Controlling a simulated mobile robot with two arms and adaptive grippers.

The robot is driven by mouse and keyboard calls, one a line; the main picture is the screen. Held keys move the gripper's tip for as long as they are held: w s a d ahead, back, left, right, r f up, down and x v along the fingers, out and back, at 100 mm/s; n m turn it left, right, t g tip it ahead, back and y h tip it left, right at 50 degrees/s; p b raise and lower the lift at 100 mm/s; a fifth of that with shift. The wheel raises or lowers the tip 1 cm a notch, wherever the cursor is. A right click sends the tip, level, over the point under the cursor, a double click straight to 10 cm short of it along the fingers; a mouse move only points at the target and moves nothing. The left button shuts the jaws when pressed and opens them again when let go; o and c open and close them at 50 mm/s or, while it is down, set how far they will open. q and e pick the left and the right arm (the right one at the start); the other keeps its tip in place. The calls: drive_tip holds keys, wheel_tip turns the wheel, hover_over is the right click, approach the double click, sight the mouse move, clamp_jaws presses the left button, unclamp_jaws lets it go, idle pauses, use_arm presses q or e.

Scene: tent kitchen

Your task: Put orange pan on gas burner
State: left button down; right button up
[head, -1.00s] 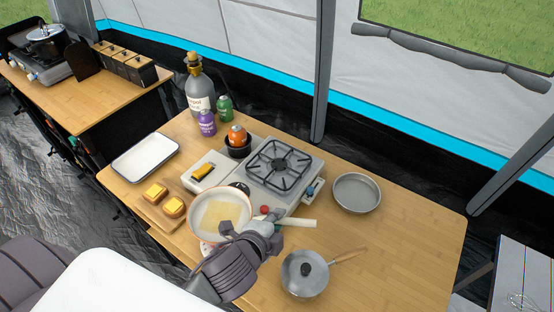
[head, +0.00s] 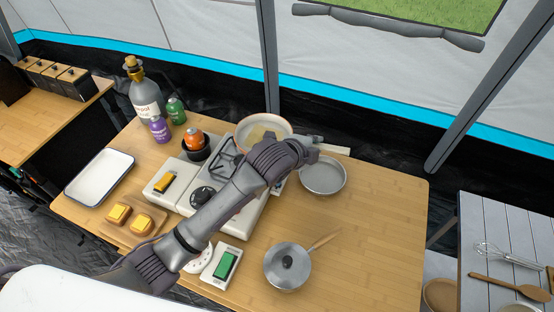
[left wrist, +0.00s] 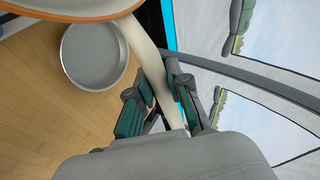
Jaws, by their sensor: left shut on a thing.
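The orange pan (head: 264,124), cream inside with an orange rim and something pale yellow in it, shows at the far side of the table. My left gripper (head: 312,149) is shut on its pale handle (head: 338,150). The left wrist view shows the pan's orange rim (left wrist: 75,16) at the top and the handle between my fingers (left wrist: 165,105). The gas burner (head: 224,157) has a dark grate, largely hidden behind my left arm. The pan appears raised, beyond and right of the grate; its exact height is unclear. My right gripper is out of view.
A grey round pan (head: 323,177) sits right of the stove, below my gripper. Bottles (head: 146,98), an orange-topped item (head: 193,139) and a white tray (head: 99,177) are left. The table's right side is clear.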

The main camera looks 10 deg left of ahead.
use_arm(q)
drive_tip(key=p, duration=0.2)
hover_over(286, 179)
wheel_tip(286, 179, down, 4)
wheel_tip(286, 179, down, 4)
drive_tip(key=shift+r, duration=0.25)
drive_tip(key=shift+f, duration=0.2)
drive_tip(key=c, duration=1.1)
unclamp_jaws()
